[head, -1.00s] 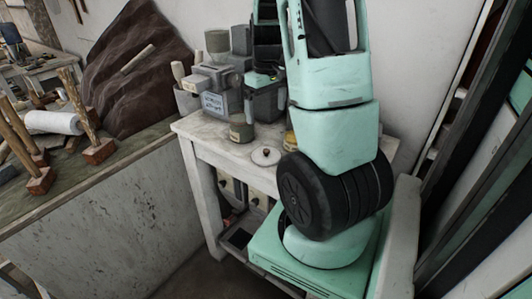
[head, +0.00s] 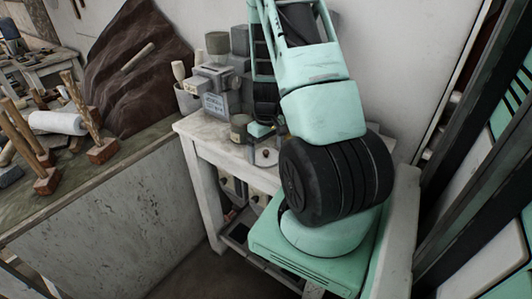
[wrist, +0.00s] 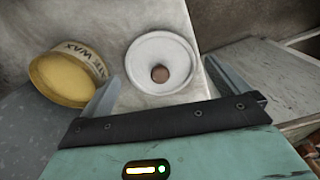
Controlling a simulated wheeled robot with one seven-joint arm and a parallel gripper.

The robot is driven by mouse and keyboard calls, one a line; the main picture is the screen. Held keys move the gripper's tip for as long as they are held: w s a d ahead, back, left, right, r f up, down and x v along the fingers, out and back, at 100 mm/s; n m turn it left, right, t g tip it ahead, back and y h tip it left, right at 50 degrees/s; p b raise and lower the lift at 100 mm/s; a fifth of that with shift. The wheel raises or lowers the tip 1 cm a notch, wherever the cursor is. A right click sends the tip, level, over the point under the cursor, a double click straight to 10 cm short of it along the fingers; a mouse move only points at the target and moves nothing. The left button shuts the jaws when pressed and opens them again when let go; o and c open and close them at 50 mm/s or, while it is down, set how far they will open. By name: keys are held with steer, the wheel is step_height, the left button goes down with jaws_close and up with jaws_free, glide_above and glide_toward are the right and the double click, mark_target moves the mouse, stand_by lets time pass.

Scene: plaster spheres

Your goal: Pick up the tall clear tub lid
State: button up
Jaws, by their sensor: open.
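A round white lid with a small brown knob lies flat on the white table; I take it for the tub lid, though it does not look clear. It shows in the wrist view (wrist: 148,50) and, partly covered by my arm, in the head view (head: 266,160). My gripper (wrist: 162,72) is open and empty. In the wrist view its two fingers point toward the lid, one at each side of it, with the knob between them. I cannot tell the remaining height. In the head view my gripper (head: 262,132) is small and partly hidden.
A yellow wax tin (wrist: 62,78) stands close to the left finger. Grey boxes and pots (head: 215,88) crowd the back of the table (head: 205,141). A workbench (head: 75,180) with mallets is at left.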

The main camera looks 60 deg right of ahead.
steer(key=shift+f, duration=0.65)
steer(key=shift+c, duration=0.3)
steer(key=c, duration=0.7)
steer(key=shift+c, duration=0.2)
steer(key=shift+r, duration=0.1)
